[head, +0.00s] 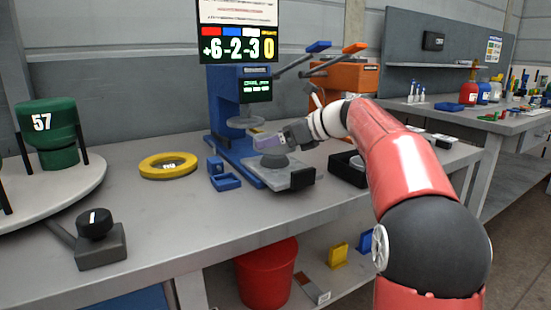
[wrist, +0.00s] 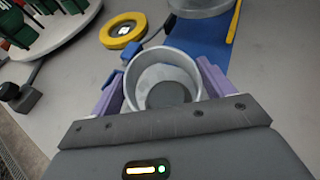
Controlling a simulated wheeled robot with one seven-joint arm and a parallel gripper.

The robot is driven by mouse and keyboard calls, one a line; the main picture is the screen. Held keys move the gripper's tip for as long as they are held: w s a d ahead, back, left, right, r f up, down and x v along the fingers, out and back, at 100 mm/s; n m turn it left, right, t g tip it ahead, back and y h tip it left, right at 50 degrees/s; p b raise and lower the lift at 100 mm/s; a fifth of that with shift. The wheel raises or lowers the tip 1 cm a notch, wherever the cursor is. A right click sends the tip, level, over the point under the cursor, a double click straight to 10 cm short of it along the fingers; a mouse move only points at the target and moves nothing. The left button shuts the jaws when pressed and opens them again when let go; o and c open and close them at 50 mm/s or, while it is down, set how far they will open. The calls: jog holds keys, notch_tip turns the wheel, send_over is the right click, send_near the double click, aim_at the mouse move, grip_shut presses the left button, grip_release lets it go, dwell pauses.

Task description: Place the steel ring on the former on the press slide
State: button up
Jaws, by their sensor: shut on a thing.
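My gripper (head: 266,142) is above the press slide, and its purple fingers are shut on the steel ring (wrist: 135,84). In the wrist view the ring is an open grey metal band between the two fingers, with a grey round shape with a darker centre seen through it. In the head view the dark grey former (head: 272,161) stands on the press slide (head: 290,181), just below the fingers. The ring looks above the former and roughly over it. I cannot tell whether its lower edge surrounds the former. The fingers partly hide the ring in the head view.
The blue press (head: 224,110) stands behind the slide, its round ram (head: 246,122) close to my gripper. An orange press (head: 345,80) is to the right. A yellow ring (head: 151,171) and blue blocks (head: 224,182) lie left of the slide. A black tray (head: 345,170) is to the right.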

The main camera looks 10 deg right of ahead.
aim_at(277, 151)
notch_tip(277, 151, down, 4)
jog(key=b, duration=0.3)
jog(key=shift+b, duration=0.3)
jog(key=shift+r, duration=0.2)
jog(key=shift+f, duration=0.15)
jog(key=o, duration=1.1)
